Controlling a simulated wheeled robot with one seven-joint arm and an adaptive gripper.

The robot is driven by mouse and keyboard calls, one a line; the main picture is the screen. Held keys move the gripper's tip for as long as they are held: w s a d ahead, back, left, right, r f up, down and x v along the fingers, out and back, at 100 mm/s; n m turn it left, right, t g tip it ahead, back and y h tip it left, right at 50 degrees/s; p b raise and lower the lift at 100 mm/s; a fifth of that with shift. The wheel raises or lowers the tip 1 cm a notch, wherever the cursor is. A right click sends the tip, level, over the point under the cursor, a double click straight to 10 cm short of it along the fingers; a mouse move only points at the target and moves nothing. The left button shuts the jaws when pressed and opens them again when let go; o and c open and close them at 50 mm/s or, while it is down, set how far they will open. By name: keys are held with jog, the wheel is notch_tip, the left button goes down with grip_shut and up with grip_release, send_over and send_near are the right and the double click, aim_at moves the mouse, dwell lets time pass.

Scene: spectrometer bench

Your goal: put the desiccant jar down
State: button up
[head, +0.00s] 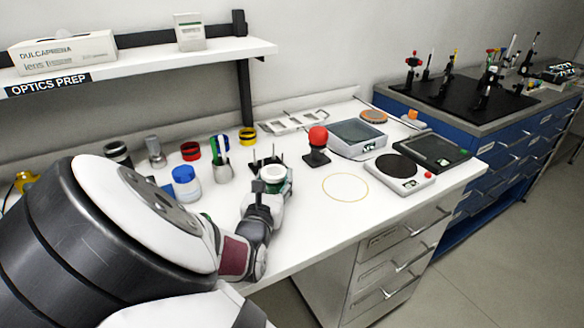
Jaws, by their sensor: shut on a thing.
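My gripper (268,183) is in the middle of the picture, over the white bench top (310,222). It is shut on a jar with a white lid (273,173), which I take to be the desiccant jar. The jar looks upright; the fingers and wrist hide most of its body. I cannot tell whether its base touches the bench. A thin yellow ring outline (345,187) is marked on the bench to the right of my gripper, with nothing inside it.
A red-knobbed stand (317,146) is behind the ring. A balance with a dark round pan (403,168) is to its right. A blue-lidded jar (186,183) and a pen cup (221,166) stand left of my gripper. The bench in front of the ring is clear.

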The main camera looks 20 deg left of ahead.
jog(key=o, duration=1.2)
jog(key=shift+r, duration=0.1)
jog(key=shift+s, duration=0.35)
jog(key=s+p, duration=0.1)
jog(key=s, duration=0.2)
jog(key=s+d+p, duration=0.1)
jog(key=s+p, duration=0.1)
jog(key=s, duration=0.2)
jog(key=s+d+p, duration=0.1)
jog(key=s+p, duration=0.1)
jog(key=s, duration=0.2)
jog(key=shift+s+d, duration=0.1)
jog(key=shift+d, duration=0.05)
